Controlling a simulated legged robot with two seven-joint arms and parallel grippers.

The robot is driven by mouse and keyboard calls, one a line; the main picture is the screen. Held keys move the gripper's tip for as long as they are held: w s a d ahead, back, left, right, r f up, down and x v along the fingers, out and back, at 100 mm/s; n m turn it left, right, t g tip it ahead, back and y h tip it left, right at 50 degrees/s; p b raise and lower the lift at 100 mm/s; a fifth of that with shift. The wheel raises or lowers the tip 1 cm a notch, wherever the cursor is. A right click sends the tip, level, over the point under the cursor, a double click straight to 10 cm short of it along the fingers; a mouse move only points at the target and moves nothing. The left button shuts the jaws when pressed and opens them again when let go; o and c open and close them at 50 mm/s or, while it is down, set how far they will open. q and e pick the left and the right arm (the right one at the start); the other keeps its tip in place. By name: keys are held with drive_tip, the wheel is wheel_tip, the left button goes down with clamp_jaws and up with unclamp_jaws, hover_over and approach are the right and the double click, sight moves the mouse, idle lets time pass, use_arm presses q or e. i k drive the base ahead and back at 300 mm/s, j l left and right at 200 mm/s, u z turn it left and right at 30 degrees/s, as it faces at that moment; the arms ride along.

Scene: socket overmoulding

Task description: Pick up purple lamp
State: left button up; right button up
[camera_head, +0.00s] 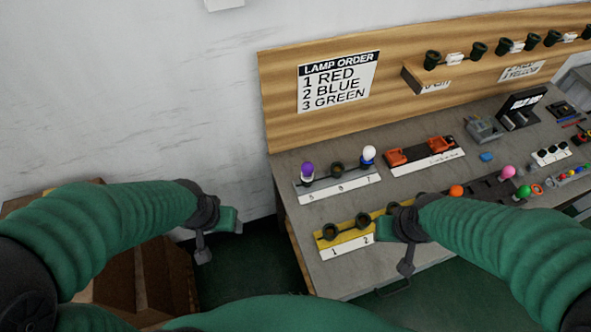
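The purple lamp (307,171) stands upright in the left socket of the white numbered strip (340,190) near the table's left edge. My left gripper (222,240) hangs left of the table over the dark floor, apart from the lamp. My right gripper (402,250) is above the front of the table, right of and nearer than the lamp, by the yellow strip. The fingers of both grippers are too small and turned to tell whether they are open. No lamp shows in either one.
A white lamp (368,154) stands in the same strip's right socket, with an empty middle socket (337,169). The yellow strip (345,239) with dark sockets lies in front. Orange parts (433,145) sit right. A wooden board (400,60) rises behind the table.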

sight(308, 168)
drive_tip(key=l+u, duration=0.65)
drive_tip(key=u, duration=0.25)
drive_tip(key=k+l+u, duration=0.2)
drive_tip(key=u, duration=0.25)
drive_tip(key=k+l+u, duration=0.15)
drive_tip(key=l+u, duration=0.15)
drive_tip(key=u, duration=0.15)
